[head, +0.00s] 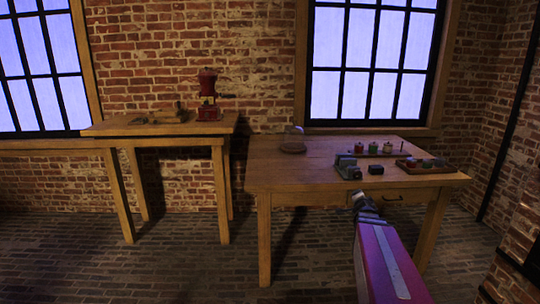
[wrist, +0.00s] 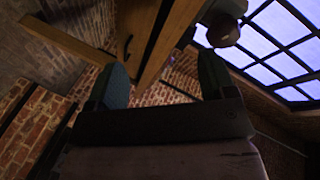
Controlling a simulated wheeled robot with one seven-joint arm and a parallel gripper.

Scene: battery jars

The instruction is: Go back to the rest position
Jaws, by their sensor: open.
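My gripper (head: 360,196) is at the front edge of the right-hand wooden table (head: 300,180) in the head view, at the end of my raised arm. In the wrist view my gripper (wrist: 160,78) shows two dark fingers spread apart with nothing between them. Beyond them are table beams, brick wall and window, seen at a tilt. Several small jars, among them a red-topped one (head: 358,148), stand on the table, apart from the gripper. A tray (head: 425,169) holding more small jars is at the table's right end.
A grey device (head: 348,169) and a small dark block (head: 376,169) sit near the table's front edge, close behind the gripper. A glass dome (head: 293,143) stands at the back left. A red grinder (head: 208,97) stands on the left table. The brick floor in front is clear.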

